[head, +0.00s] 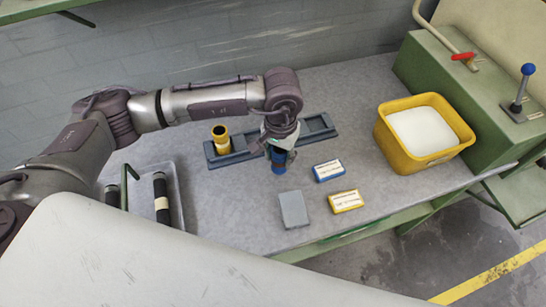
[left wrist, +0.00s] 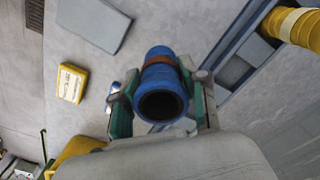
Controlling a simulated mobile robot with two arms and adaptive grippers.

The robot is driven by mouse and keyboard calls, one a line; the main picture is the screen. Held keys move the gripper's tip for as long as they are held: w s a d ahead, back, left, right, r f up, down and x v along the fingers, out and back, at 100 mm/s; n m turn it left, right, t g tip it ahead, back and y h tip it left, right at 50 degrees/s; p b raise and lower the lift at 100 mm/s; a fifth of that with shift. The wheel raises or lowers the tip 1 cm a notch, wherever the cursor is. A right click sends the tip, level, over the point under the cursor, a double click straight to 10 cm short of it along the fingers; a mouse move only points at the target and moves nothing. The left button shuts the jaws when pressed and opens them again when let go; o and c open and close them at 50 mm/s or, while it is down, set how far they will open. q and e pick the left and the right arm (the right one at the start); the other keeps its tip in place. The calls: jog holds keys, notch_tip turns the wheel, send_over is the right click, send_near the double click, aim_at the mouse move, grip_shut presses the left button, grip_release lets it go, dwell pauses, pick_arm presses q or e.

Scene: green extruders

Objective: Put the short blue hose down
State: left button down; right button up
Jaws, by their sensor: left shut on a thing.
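The short blue hose (head: 278,168) is a blue tube with a brown band. In the left wrist view the hose (left wrist: 161,80) stands between the two green fingers, with its open end toward the camera. My left gripper (head: 280,155) is shut on it, in front of the dark blue-grey rack on the table. I cannot tell from the head view whether the hose's lower end touches the table. My right gripper is not in view.
The long rack (head: 236,157) holds a yellow hose (head: 221,138) at its left. A blue label box (head: 328,171), a yellow label box (head: 346,201) and a grey flat block (head: 293,209) lie nearby. A yellow bin (head: 381,130) stands right; a tray (head: 178,205) with black rolls lies left.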

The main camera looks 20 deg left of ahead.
aim_at(274, 165)
pick_arm(q)
jog(key=f, duration=0.1)
jog(key=a+f+p, duration=0.1)
jog(key=f+p, duration=0.1)
jog(key=f, duration=0.1)
jog(key=shift+a, duration=0.25)
jog(key=shift+f, duration=0.5)
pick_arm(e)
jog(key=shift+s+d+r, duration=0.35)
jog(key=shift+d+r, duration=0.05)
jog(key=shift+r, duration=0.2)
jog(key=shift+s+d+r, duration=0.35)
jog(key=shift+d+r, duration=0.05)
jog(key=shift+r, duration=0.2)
pick_arm(q)
jog(key=shift+f, duration=0.2)
jog(key=c, duration=0.6)
grip_release()
jog(key=shift+r, duration=0.1)
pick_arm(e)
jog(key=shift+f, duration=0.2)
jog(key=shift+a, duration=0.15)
